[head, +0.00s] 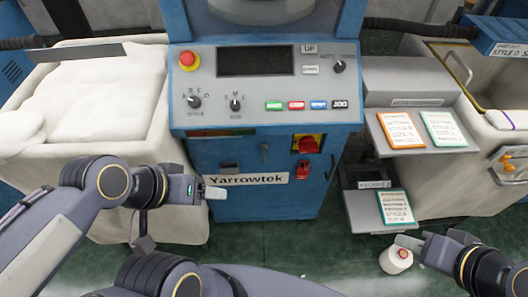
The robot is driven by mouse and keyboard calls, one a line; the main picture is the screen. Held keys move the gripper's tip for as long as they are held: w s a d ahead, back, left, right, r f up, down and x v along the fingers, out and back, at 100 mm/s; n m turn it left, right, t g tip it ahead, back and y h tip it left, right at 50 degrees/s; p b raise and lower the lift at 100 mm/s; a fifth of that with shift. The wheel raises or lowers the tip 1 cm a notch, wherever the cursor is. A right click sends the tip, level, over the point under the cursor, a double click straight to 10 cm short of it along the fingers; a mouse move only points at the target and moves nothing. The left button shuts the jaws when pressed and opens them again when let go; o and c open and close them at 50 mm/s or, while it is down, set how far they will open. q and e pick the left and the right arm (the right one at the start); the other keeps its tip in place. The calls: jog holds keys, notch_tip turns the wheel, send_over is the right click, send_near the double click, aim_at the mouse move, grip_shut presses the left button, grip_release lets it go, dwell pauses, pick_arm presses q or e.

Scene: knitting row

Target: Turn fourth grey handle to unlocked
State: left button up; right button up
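I cannot make out a row of several grey handles or any locked or unlocked mark. My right gripper (408,242) is low at the right, near a white yarn cone (396,259) on the floor. I see no thing held in either gripper. The finger gaps are too small to judge.
The control panel (180,95) has a red stop button (189,60), dark knobs and coloured buttons. A red switch (308,145) hangs above a red padlock (303,170). A filled white bin (25,90) stands left. Cards (400,129) lie on a grey shelf at right.

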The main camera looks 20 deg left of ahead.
aim_at(263, 155)
jog(key=shift+w+a+f+b, duration=0.15)
jog(key=shift+w+b, duration=0.15)
jog(key=w+a+f+n+t+y+b, duration=0.2)
jog(key=w+a+f+t+b, duration=0.1)
jog(key=w+a+b, duration=0.7)
jog(key=w+a+f+n+t+y+b, duration=0.1)
jog(key=w+a+f+t+y+b, duration=0.2)
jog(key=w+a+b, duration=0.6)
jog(key=w+a+f+t+h+b, duration=0.2)
jog(key=a+f+t+h+b, duration=0.6)
jog(key=a+f, duration=0.9)
jog(key=shift+g+y, duration=0.7)
jog(key=shift+g, duration=0.2)
jog(key=w, duration=0.5)
jog(key=w+f+b, duration=0.1)
jog(key=w, duration=0.1)
jog(key=shift+w+a, duration=0.1)
jog(key=shift+w, duration=0.3)
grip_shut()
